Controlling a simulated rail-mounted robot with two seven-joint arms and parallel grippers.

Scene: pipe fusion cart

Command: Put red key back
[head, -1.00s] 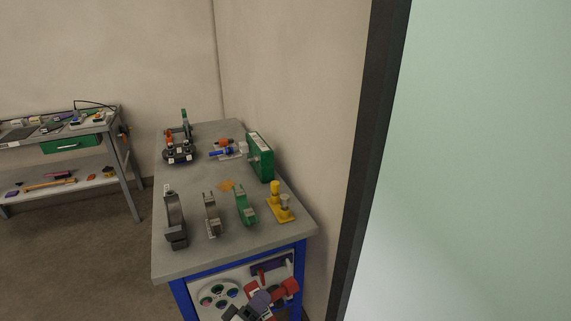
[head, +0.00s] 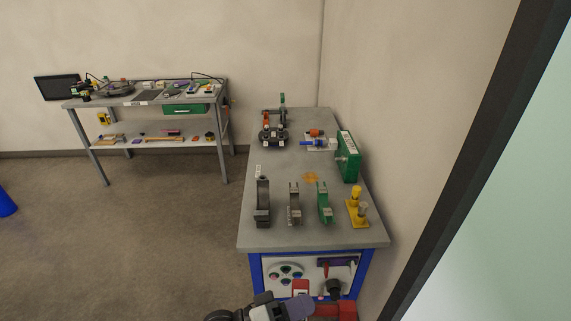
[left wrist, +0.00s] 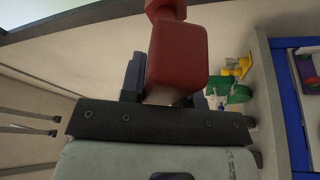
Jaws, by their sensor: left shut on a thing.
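A red key (left wrist: 178,60) fills the upper middle of the left wrist view, a thick red block with a narrower neck beyond it. My left gripper (left wrist: 150,82) is shut on it; part of a blue-grey finger shows on its left side. In the head view my left gripper (head: 298,307) is at the bottom edge, in front of the cart's front panel, with the red key (head: 336,309) at its right. The key's far end is hard to make out. My right gripper does not show.
A wall and dark post stand close right. Open floor lies left.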

